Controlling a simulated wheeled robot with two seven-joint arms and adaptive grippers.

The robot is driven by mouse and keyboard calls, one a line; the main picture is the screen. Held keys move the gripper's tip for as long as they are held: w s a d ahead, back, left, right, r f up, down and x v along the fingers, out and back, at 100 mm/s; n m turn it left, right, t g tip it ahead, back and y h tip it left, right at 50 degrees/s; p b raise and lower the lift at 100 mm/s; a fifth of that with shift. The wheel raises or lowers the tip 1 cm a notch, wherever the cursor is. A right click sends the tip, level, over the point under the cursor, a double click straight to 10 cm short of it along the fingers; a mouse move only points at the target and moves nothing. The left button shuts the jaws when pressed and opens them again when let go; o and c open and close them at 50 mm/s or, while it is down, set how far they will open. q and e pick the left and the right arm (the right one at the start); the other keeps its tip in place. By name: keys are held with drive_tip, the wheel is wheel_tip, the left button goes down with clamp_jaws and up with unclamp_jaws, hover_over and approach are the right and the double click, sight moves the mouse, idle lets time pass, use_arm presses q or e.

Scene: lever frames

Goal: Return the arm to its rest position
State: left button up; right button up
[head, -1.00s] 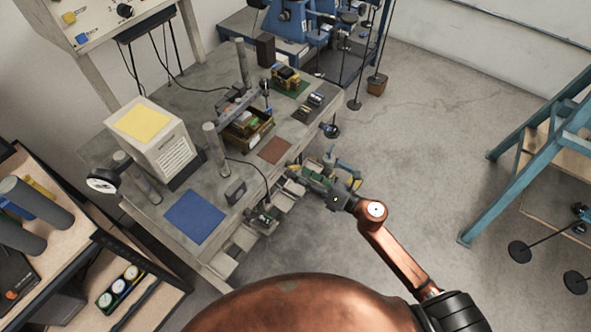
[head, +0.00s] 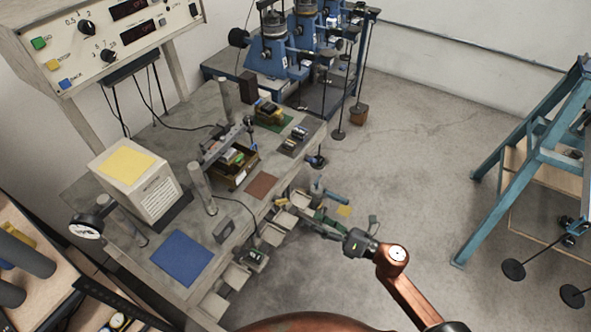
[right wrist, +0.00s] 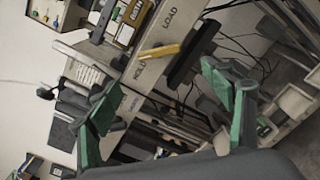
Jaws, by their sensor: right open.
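My right gripper (head: 318,218) is in front of the workbench's front edge, over or beside the small trays there. In the right wrist view its two green-padded fingers (right wrist: 165,108) are spread wide with nothing between them. A yellow lever handle (right wrist: 160,51) lies beyond the fingers, on a beam lettered "LOAD". My copper-coloured right arm (head: 396,258) comes in from the lower right. My left gripper is in neither view.
The workbench (head: 150,262) holds a white box (head: 137,180), a blue mat (head: 183,258), a brown mat (head: 262,186) and upright posts. Blue lever machines (head: 290,50) stand behind. A teal frame (head: 520,160) stands at the right.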

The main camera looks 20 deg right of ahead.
drive_tip(key=shift+f, duration=0.1)
drive_tip(key=w+d+f+m+h, duration=0.1)
drive_tip(key=d+f+m+h, duration=0.2)
drive_tip(key=d+f+m, duration=0.45)
drive_tip(key=w+d+f+m+h, duration=0.1)
drive_tip(key=d+f+m+h, duration=0.25)
drive_tip(key=f, duration=0.75)
drive_tip(key=s+d+f+m+g+h, duration=0.25)
drive_tip(key=s+f+m, duration=0.25)
drive_tip(key=f, duration=0.6)
drive_tip(key=s+d+f+m+g+h, duration=0.1)
drive_tip(key=s+d+f+m, duration=0.3)
drive_tip(key=f, duration=0.6)
drive_tip(key=s+a+f+m+g+h, duration=0.15)
drive_tip(key=s+f+m+g, duration=0.3)
drive_tip(key=s+f, duration=0.8)
drive_tip(key=s+a+f+m+g, duration=0.3)
drive_tip(key=s+f+m, duration=0.3)
drive_tip(key=s+f, duration=0.7)
drive_tip(key=s+a+m+g, duration=0.2)
drive_tip(key=s+a+m, duration=0.1)
drive_tip(key=s, duration=1.3)
drive_tip(key=shift+a+g, duration=0.15)
drive_tip(key=shift+g, duration=0.25)
